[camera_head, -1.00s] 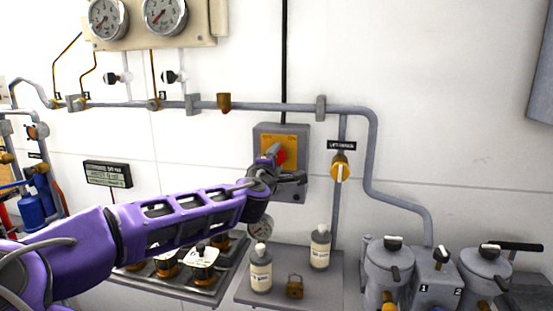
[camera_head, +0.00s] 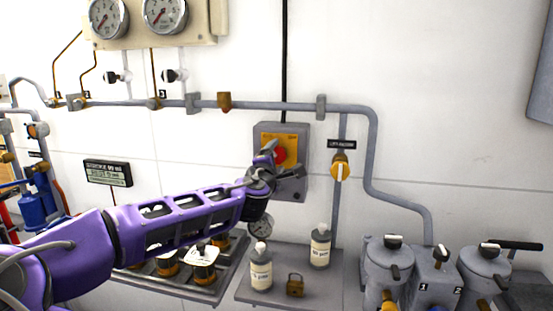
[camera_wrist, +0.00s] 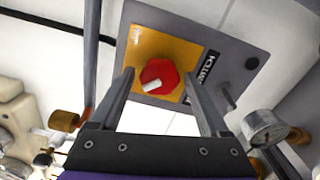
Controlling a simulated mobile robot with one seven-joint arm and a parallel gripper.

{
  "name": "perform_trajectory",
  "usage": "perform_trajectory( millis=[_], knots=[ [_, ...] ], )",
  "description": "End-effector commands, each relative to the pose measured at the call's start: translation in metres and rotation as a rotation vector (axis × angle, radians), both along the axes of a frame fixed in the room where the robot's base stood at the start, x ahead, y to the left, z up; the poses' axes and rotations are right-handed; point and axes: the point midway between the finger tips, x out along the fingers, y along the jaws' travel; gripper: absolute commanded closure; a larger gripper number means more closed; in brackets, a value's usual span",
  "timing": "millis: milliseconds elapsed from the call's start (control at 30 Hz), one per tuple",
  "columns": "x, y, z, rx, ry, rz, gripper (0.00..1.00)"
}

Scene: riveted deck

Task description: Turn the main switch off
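The main switch is a red knob (camera_wrist: 160,77) with a white pointer mark, on a yellow plate (camera_wrist: 146,46) of a grey wall box (camera_wrist: 232,50). In the head view the box (camera_head: 299,135) is on the wall, and the knob (camera_head: 280,156) is partly covered by my gripper (camera_head: 285,160). In the wrist view my gripper (camera_wrist: 164,88) is open, with one finger on each side of the knob and visible space between. I cannot tell whether the fingertips reach the knob's depth. A label on the box is partly hidden by a finger.
A yellow valve (camera_head: 341,167) is on a pipe right of the box. Below, a shelf (camera_head: 322,291) carries two bottles (camera_head: 320,247) and a padlock (camera_head: 295,286). Pipes run along the wall.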

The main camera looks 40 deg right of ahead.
Motion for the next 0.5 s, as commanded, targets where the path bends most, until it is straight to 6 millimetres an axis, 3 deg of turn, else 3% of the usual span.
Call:
perform_trajectory(
  millis=[367,500],
  knots=[
    [-0.001,0.001,0.000,0.001,-0.002,-0.001,0.09],
    [-0.007,0.010,0.000,0.002,-0.001,0.001,0.09]
  ],
)
